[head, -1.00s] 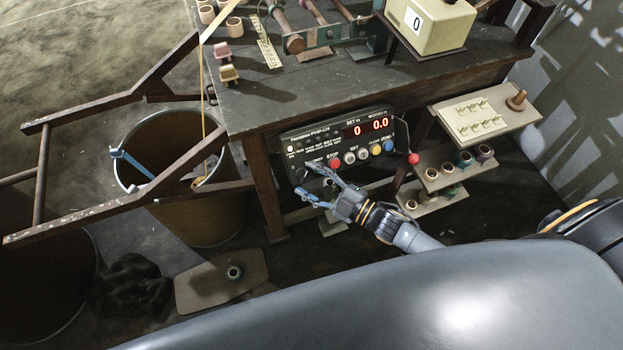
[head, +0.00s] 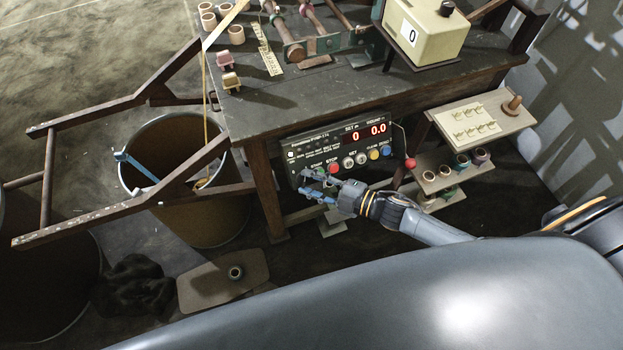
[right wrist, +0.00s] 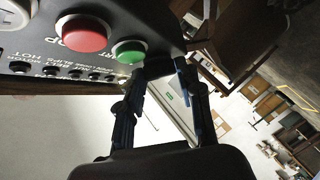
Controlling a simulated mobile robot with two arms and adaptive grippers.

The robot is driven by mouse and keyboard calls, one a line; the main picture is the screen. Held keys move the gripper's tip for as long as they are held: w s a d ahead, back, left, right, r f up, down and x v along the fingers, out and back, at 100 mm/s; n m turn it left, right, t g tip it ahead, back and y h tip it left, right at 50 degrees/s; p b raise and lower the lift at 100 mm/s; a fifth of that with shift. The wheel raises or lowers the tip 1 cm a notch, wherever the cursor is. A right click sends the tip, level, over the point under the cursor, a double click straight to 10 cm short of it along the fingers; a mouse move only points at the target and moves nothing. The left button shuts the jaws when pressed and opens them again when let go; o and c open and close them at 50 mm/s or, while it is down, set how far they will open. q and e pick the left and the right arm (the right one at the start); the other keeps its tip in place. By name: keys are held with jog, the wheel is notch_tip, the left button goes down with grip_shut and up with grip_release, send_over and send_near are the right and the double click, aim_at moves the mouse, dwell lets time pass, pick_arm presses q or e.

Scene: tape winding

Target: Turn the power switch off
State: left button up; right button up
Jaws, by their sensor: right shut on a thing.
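The black control box (head: 345,148) hangs under the table's front edge. Its red digits show 0 and 0.0, so its display is lit. My right gripper (head: 303,182) is at the box's lower left corner, below the START label. In the right wrist view, its fingertips (right wrist: 163,70) reach the box's end beside the green button (right wrist: 130,50); the red STOP button (right wrist: 84,34) is farther along. The fingers are shut on a small part there, mostly hidden; I cannot clearly make out the power switch. My left gripper is not in view.
A dark table (head: 300,105) stands above the box, with a cream device (head: 425,38) on it. A red ball-ended lever (head: 410,163) is right of the box. A rusty frame (head: 120,105) and a bin (head: 205,225) are at left. Shelves (head: 440,180) with small cups stand at right.

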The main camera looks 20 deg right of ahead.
jog(key=n+g+h+p, duration=0.1)
jog(key=n+g+p, duration=0.1)
jog(key=p, duration=0.3)
jog(key=r+n+g+h+p, duration=0.1)
jog(key=n+g+p, duration=0.1)
jog(key=p, duration=0.3)
jog(key=n+g+h+p, duration=0.1)
jog(key=n+g+p, duration=0.1)
jog(key=n+p, duration=0.2)
jog(key=shift+w+r+n+p, duration=0.3)
jog(key=shift+w+r+p, duration=0.1)
jog(key=shift+a+f+n+h+p, duration=0.1)
jog(key=shift+n+h+p, duration=0.25)
jog(key=shift+p, duration=0.35)
jog(key=shift+f, duration=0.1)
jog(key=shift+g, duration=0.3)
jog(key=shift+s, duration=0.1)
jog(key=o, duration=1.1)
jog(key=shift+o, duration=0.2)
jog(key=v, duration=1.2)
jog(key=shift+a, duration=0.1)
